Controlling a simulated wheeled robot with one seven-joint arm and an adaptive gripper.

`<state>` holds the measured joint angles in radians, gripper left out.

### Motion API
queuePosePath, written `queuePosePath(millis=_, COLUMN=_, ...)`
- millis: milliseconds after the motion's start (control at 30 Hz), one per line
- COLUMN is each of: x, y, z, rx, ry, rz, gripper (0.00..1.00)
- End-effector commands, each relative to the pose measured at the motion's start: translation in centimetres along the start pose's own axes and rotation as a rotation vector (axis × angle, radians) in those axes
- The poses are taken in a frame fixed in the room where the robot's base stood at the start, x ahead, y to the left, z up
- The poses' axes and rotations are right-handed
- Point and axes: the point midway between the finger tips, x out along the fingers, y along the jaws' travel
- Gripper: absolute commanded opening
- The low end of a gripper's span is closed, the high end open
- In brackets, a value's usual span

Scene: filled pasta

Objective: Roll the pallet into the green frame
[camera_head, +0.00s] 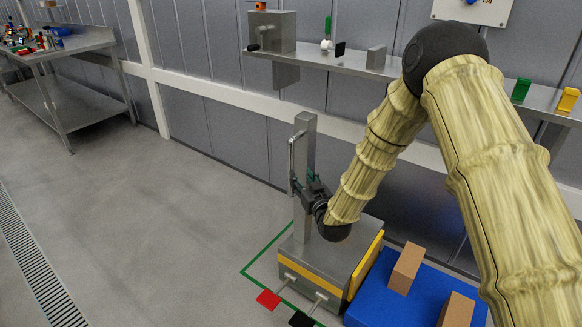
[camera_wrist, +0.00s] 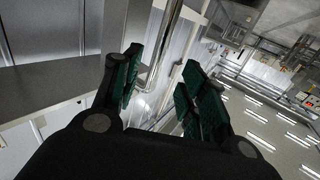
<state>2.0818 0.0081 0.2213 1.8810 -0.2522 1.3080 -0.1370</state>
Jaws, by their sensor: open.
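The blue pallet (camera_head: 376,302) is low on the floor at the bottom, with brown boxes (camera_head: 406,268) on it. Left of it stands a grey truck (camera_head: 322,262) with a yellow stripe, a yellow plate on its pallet side and an upright post (camera_head: 304,135). The green frame (camera_head: 266,248) is a floor line around the truck's left side; its right part is hidden. My gripper (camera_head: 306,188) is at the post, by a thin upright handle bar (camera_head: 291,165). In the wrist view my gripper (camera_wrist: 160,92) is open, with the metal bar (camera_wrist: 165,38) showing beyond and between its fingers; contact is unclear.
A red pedal (camera_head: 268,299) and a black pedal (camera_head: 301,319) stick out at the truck's front. A wall shelf (camera_head: 345,64) with small items runs behind. A steel table (camera_head: 75,46) stands far left. The floor left of the truck is clear, with a drain grate (camera_head: 37,272).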

Motion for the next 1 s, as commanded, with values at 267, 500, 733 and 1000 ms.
queuePosePath(millis=267, x=2.9, y=0.0, z=-0.5, rx=-0.002, ry=0.013, rz=-0.001, gripper=0.42)
queuePosePath(millis=500, x=6.8, y=-0.1, z=-0.5, rx=-0.001, ry=0.012, rz=-0.001, gripper=0.42)
queuePosePath(millis=733, x=9.7, y=0.0, z=-0.5, rx=-0.001, ry=0.011, rz=0.000, gripper=0.42)
queuePosePath(millis=1000, x=10.9, y=-0.1, z=-0.4, rx=-0.001, ry=0.009, rz=-0.001, gripper=0.42)
